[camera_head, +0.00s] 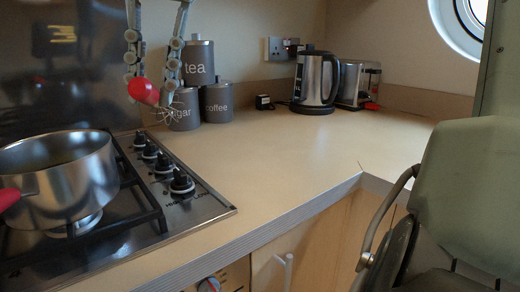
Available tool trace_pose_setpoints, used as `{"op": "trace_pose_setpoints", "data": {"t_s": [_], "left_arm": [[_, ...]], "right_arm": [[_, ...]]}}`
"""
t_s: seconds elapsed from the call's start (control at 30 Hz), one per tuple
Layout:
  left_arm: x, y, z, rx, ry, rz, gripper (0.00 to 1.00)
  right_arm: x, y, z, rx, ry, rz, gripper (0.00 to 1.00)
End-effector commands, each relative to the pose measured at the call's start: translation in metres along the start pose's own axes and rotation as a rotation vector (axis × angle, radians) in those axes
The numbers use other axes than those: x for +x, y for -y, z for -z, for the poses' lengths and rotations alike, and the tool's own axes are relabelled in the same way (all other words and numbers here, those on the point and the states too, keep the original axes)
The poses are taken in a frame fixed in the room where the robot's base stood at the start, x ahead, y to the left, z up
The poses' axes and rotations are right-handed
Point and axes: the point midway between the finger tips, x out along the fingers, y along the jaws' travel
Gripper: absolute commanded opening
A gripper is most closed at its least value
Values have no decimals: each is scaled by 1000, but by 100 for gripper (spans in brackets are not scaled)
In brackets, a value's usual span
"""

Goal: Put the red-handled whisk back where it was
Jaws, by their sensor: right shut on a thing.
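The red-handled whisk (143,91) hangs between the fingers of my right gripper (153,84), which comes in from the top of the view and is shut on its red handle. The whisk's thin wires point down and to the right, in front of the grey "sugar" canister (184,112). The whisk appears to be in the air near the back edge of the hob; its exact height is hard to tell. My left gripper is not in view.
A steel pot (75,180) with a red handle stands on the gas hob (205,212) at left. Grey tea (199,55) and coffee (217,110) canisters, a kettle (316,80) and a toaster (358,85) line the back. The middle of the worktop (270,155) is clear.

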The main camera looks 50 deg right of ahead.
Motion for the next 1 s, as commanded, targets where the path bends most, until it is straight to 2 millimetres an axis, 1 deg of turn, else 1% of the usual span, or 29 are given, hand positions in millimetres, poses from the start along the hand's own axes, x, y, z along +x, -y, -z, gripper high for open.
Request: {"op": "trace_pose_setpoints", "data": {"t_s": [0.03, 0.13, 0.2, 0.33, 0.47, 0.57, 0.8, 0.9, 1.0], "left_arm": [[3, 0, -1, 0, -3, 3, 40], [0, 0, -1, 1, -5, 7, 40], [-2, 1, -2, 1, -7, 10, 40], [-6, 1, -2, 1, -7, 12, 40], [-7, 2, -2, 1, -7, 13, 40], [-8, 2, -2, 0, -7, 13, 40], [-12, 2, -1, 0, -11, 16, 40], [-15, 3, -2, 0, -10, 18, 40], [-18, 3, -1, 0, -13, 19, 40]], "right_arm": [[16, 18, -10, -22, 72, 33, 0], [33, 45, -32, -68, 213, 96, 0], [40, 58, -44, -98, 290, 130, 0], [45, 73, -58, -135, 380, 168, 0], [50, 86, -67, -148, 410, 178, 0], [58, 105, -74, -148, 409, 176, 0], [79, 160, -98, -145, 412, 174, 0], [86, 177, -106, -147, 411, 177, 0], [90, 188, -111, -147, 411, 179, 0]]}}
